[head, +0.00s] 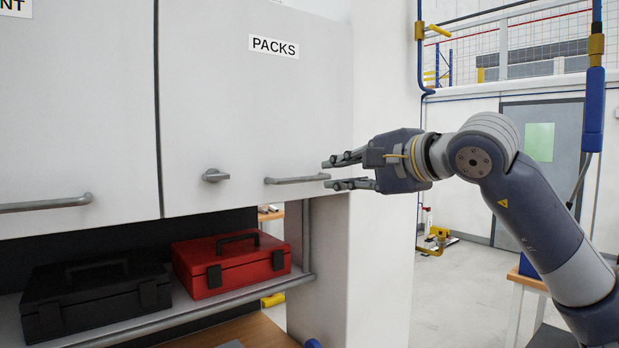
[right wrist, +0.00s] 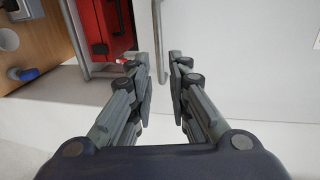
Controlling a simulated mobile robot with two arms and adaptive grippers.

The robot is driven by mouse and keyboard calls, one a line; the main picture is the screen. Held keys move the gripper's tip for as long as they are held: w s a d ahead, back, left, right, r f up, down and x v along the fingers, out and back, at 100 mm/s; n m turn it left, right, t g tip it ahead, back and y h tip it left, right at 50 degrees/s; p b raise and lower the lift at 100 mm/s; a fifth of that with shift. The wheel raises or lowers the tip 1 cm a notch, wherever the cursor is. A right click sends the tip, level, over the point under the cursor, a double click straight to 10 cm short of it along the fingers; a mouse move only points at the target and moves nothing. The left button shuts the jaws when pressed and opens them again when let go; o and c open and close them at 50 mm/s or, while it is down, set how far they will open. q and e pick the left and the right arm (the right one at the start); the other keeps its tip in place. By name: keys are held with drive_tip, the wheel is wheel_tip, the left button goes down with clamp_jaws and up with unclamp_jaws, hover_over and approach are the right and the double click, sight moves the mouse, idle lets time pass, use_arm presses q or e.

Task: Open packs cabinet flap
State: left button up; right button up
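The packs cabinet flap (head: 262,110) is a white panel with a "PACKS" label (head: 274,46). It hangs closed, as far as I can see. A grey bar handle (head: 297,179) sits at its lower right, with a small grey latch knob (head: 215,175) to the left. My right gripper (head: 328,174) is open and empty at the right end of the handle, its fingers pointing left. In the right wrist view the open fingers (right wrist: 166,72) face the handle (right wrist: 158,40), which lies ahead between the fingertips; contact is not clear. My left gripper is not in view.
Below the flap, a red case (head: 232,268) and a black case (head: 95,298) stand on a shelf with a grey front rail (head: 180,318). Another white flap (head: 75,110) with a bar handle is at the left. Open floor (head: 460,290) lies behind my right arm.

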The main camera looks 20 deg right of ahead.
sight(311, 179)
drive_tip(key=p+x, duration=0.3)
drive_tip(key=x, duration=0.6)
drive_tip(key=shift+w+a+f, duration=0.15)
drive_tip(key=shift+w, duration=0.2)
clamp_jaws()
